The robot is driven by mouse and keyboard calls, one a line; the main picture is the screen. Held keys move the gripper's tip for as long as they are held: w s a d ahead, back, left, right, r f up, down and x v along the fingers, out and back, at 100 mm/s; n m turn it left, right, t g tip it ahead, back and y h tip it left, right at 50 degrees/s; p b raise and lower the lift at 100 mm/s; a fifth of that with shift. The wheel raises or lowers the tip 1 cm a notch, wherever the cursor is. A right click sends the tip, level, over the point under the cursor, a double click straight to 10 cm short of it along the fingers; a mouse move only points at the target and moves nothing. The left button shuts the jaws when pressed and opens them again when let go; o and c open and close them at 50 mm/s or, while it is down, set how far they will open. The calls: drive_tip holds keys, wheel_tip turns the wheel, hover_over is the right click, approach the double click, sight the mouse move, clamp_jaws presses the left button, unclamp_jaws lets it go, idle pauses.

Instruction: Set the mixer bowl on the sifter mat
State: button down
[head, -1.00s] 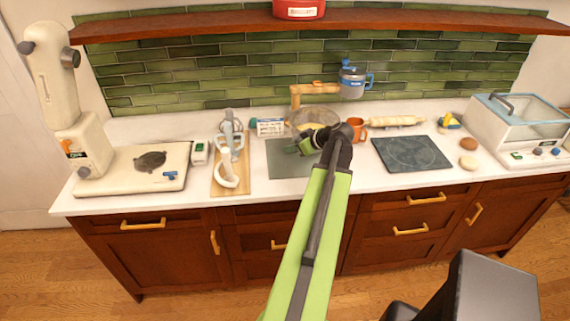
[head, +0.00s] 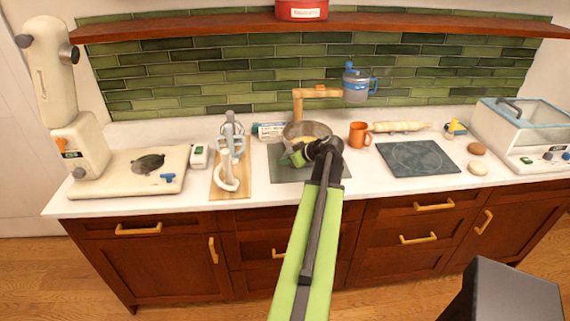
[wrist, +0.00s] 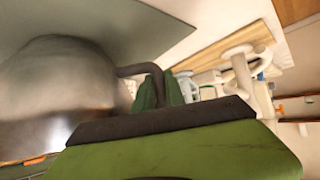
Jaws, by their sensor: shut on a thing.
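The mixer bowl (head: 318,128) is a round metal bowl with pale yellowish contents, over the back part of a plain grey mat (head: 286,174). In the wrist view the bowl (wrist: 55,90) fills the left side, and the grey mat (wrist: 130,25) shows beyond it. My gripper (head: 297,154) is shut on the bowl's dark handle (wrist: 152,72) at the bowl's near side. The bowl looks about upright. I cannot tell whether its base touches the mat; my gripper and arm hide part of it. I cannot tell for sure that this is the sifter mat.
A wooden stand (head: 298,105) with a blue-grey sifter (head: 356,85) rises behind the bowl. An orange mug (head: 358,134) is close on the right. A dark slate mat (head: 418,158) lies farther right. A board with whisk-like attachments (head: 230,160) and the mixer (head: 75,120) stand left.

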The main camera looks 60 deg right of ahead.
drive_tip(key=c, duration=1.4)
unclamp_jaws()
drive_tip(key=p+v, duration=0.7)
drive_tip(key=v, duration=0.5)
